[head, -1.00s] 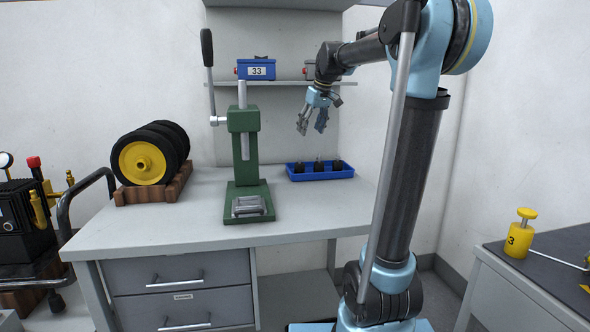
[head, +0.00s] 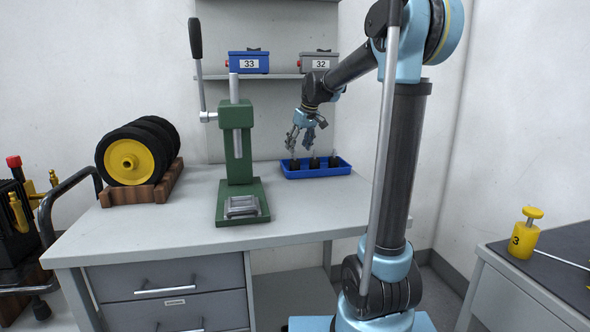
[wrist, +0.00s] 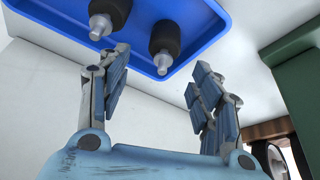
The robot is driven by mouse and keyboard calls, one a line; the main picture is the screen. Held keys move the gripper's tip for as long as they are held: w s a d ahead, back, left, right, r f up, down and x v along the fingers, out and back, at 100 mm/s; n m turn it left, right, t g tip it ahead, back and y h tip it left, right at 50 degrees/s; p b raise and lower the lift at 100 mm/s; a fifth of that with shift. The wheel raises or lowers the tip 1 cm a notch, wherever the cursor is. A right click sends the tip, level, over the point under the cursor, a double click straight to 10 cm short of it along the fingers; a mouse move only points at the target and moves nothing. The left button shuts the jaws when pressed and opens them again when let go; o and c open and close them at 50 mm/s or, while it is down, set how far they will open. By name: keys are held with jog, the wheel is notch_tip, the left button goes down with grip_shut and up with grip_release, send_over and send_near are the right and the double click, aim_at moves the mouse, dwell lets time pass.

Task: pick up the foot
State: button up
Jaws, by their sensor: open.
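Three black feet with metal studs pointing up stand in a row in a blue tray (head: 343,173) on the workbench: a left foot (head: 294,164), a middle foot (head: 315,163) and a right foot (head: 333,161). My gripper (head: 301,147) is just above the left part of the tray, fingers pointing down, apart and empty. In the wrist view my gripper (wrist: 158,78) has its fingers spread. Beyond the fingertips, one foot (wrist: 165,38) and another foot (wrist: 112,10), cut by the top edge, show in the tray (wrist: 205,25). No finger visibly touches a foot.
A green press (head: 238,150) with a tall lever stands left of the tray. Black wheels with a yellow hub (head: 128,163) sit in a wooden rack at the left. A shelf behind holds a blue box (head: 249,64) and a grey box (head: 319,64). The bench front (head: 150,232) is clear.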

aim_at(295, 156)
jog(key=shift+a+x, duration=0.2)
jog(key=shift+x, duration=2.95)
jog(key=c, duration=1.2)
